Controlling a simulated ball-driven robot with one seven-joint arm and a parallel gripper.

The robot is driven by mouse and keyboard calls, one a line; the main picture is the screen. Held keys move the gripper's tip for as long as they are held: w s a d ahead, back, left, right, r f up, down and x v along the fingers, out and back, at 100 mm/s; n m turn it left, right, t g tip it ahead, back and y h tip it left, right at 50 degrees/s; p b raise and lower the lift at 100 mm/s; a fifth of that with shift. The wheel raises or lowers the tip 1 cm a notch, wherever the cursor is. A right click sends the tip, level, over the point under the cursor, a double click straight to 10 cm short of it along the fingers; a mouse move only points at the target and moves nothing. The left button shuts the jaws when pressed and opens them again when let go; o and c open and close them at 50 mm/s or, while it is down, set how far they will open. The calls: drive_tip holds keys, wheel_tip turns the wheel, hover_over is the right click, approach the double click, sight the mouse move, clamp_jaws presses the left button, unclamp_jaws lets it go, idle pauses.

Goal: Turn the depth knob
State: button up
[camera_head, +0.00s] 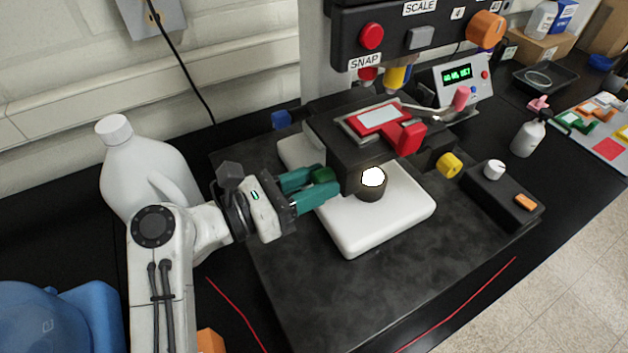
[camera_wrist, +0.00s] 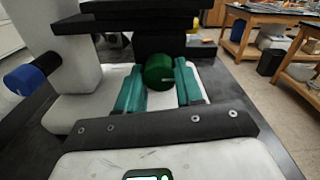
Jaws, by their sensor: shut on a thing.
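A dark green round knob (camera_head: 321,174) sits on the left side of the black stage block of the machine. It also shows in the wrist view as a green disc (camera_wrist: 159,72) with a small pale mark on its right side. My gripper (camera_head: 318,184) reaches in from the left, its two teal fingers on either side of the green knob and shut on it. In the wrist view my gripper (camera_wrist: 159,86) has one finger left and one right of the knob. No label naming the depth knob is readable near it.
The black stage block (camera_head: 345,150) carries a red slide holder (camera_head: 385,122). A yellow knob (camera_head: 449,165), a blue knob (camera_head: 281,119) and a black control box (camera_head: 500,195) are nearby. A large white jug (camera_head: 145,170) stands close beside my arm. The dark base's front is clear.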

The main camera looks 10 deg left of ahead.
drive_tip(key=shift+f, duration=0.1)
drive_tip(key=n+b, duration=0.4)
drive_tip(key=n, duration=1.1)
drive_tip(key=shift+s, duration=0.1)
drive_tip(key=n, duration=0.3)
drive_tip(key=shift+r+n+p, duration=0.25)
drive_tip(key=shift+n+p, duration=0.05)
drive_tip(key=shift+p, duration=0.05)
drive_tip(key=n+p, duration=0.2)
drive_tip(key=n, duration=0.2)
drive_tip(key=shift+r+n, duration=0.1)
drive_tip(key=shift+n, duration=0.2)
drive_tip(key=n+p, duration=0.2)
drive_tip(key=n, duration=0.2)
drive_tip(key=shift+p, duration=0.4)
drive_tip(key=shift+n+p, duration=0.95)
drive_tip(key=shift+n, duration=1.15)
